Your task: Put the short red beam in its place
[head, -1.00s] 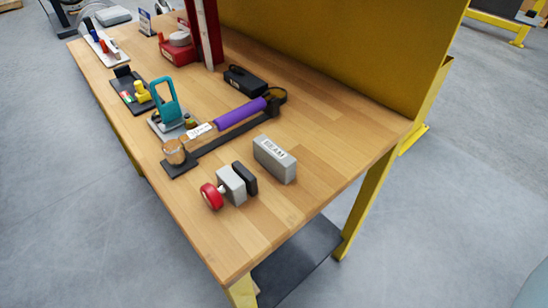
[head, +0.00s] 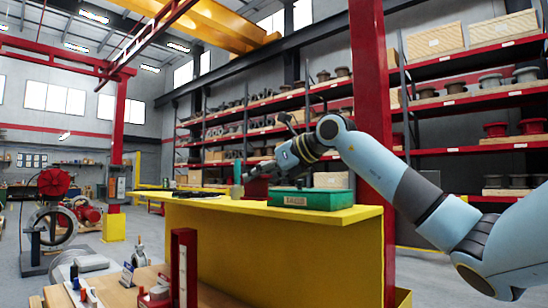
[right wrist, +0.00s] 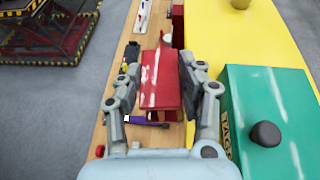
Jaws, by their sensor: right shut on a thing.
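In the right wrist view the short red beam (right wrist: 160,82), red with pale worn streaks, sits between the two fingers of my right gripper (right wrist: 165,88). The gripper is shut on it, above the wooden table. My left gripper is not in view.
A green box (head: 310,198) stands on the yellow panel's top (head: 345,214), close to the right of my gripper. A red upright frame (head: 184,268) stands on the table below. The wrist view shows a purple handle (right wrist: 148,120) under the gripper.

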